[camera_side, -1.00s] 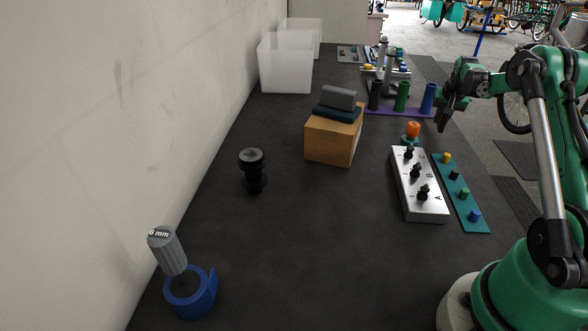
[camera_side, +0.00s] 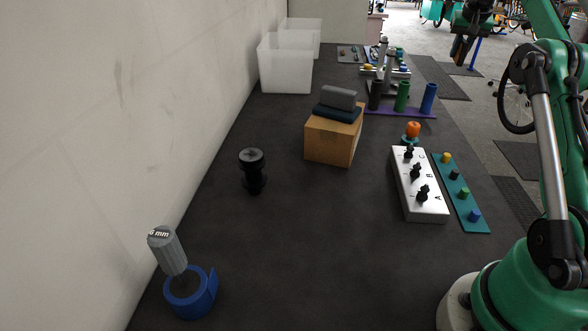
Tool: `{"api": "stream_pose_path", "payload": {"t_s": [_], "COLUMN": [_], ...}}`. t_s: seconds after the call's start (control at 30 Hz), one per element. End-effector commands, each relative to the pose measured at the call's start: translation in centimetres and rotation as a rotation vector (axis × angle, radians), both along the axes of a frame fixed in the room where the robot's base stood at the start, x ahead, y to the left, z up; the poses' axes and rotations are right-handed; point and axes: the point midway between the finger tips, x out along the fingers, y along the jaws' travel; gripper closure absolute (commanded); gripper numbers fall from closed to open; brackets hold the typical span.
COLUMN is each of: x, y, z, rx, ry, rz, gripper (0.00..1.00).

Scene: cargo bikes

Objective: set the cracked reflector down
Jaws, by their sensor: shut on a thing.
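My gripper (camera_side: 461,48) is at the top right, raised above the floor beyond the bench's right edge. It is shut on a small brownish-orange thing, which I take as the cracked reflector (camera_side: 457,47). The thing is tiny and partly hidden by the fingers, and no crack can be made out. The gripper is well clear of the bench and touches nothing else.
The dark bench (camera_side: 310,240) has wide free room in front. On it are a cardboard box (camera_side: 330,143), a black spool (camera_side: 252,171), a blue ring holder (camera_side: 205,296), a white knob block (camera_side: 425,205), a teal strip (camera_side: 478,217), an orange piece (camera_side: 413,129) and clear bins (camera_side: 285,70).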

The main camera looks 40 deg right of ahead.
Motion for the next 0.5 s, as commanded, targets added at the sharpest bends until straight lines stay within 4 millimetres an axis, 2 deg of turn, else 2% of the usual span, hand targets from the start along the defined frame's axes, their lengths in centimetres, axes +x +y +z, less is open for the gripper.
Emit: {"api": "stream_pose_path", "payload": {"t_s": [0.07,0.17,0.27,0.37,0.47,0.5], "x": [0.9,3.1,5.4,7.6,9.4,9.9], "y": [1.1,3.9,7.5,12.1,17.6,20.0], "z": [0.2,0.7,1.1,1.6,2.1,2.3], "rx": [0.000,0.000,0.001,0.000,0.000,0.001], "ry": [0.000,0.000,-0.001,-0.002,-0.001,-0.001], "rz": [0.046,0.166,0.313,0.491,0.701,0.789], "gripper": [1.00,1.00,1.00,1.00,1.00,1.00]}}
